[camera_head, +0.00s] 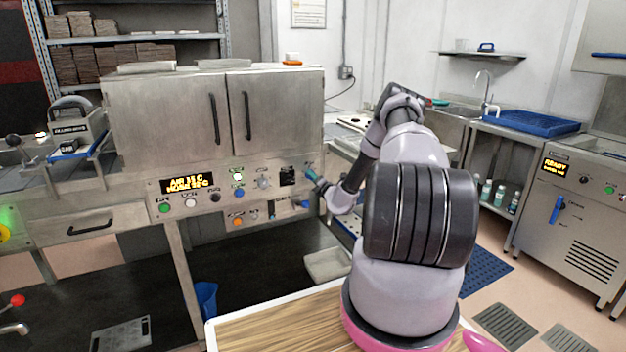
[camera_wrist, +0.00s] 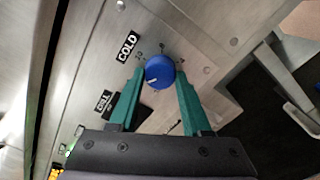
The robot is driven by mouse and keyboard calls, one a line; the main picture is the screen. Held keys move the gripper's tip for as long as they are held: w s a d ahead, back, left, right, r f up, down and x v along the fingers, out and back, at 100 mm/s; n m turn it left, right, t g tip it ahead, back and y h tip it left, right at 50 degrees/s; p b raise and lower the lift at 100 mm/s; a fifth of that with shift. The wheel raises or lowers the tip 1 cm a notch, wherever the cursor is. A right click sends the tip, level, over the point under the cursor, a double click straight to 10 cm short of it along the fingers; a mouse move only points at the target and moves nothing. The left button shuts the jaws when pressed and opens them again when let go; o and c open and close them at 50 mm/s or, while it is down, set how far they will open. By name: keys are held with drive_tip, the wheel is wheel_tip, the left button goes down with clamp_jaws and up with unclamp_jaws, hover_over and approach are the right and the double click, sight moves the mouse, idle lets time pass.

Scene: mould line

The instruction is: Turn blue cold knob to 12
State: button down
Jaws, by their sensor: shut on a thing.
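The blue cold knob (camera_wrist: 160,72) sits on the metal panel in the wrist view, beside a black "COLD" label (camera_wrist: 127,47). It has a pale pointer line on its face and small dial marks around it; I cannot read its exact setting. My gripper (camera_wrist: 158,82) has its two green fingers on either side of the knob, shut on it. In the head view my gripper (camera_head: 318,181) reaches the right end of the control panel, and the knob is hidden there behind the fingers.
The cabinet's control panel (camera_head: 225,196) carries an amber display (camera_head: 187,183) and several buttons and knobs left of my gripper. A second dark label (camera_wrist: 104,102) lies close by in the wrist view. A wooden-topped surface (camera_head: 290,325) is in front.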

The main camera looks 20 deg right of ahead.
drive_tip(key=shift+c, duration=1.8)
unclamp_jaws()
drive_tip(key=s, duration=1.1)
drive_tip(key=shift+d, duration=0.2)
drive_tip(key=shift+w, duration=0.1)
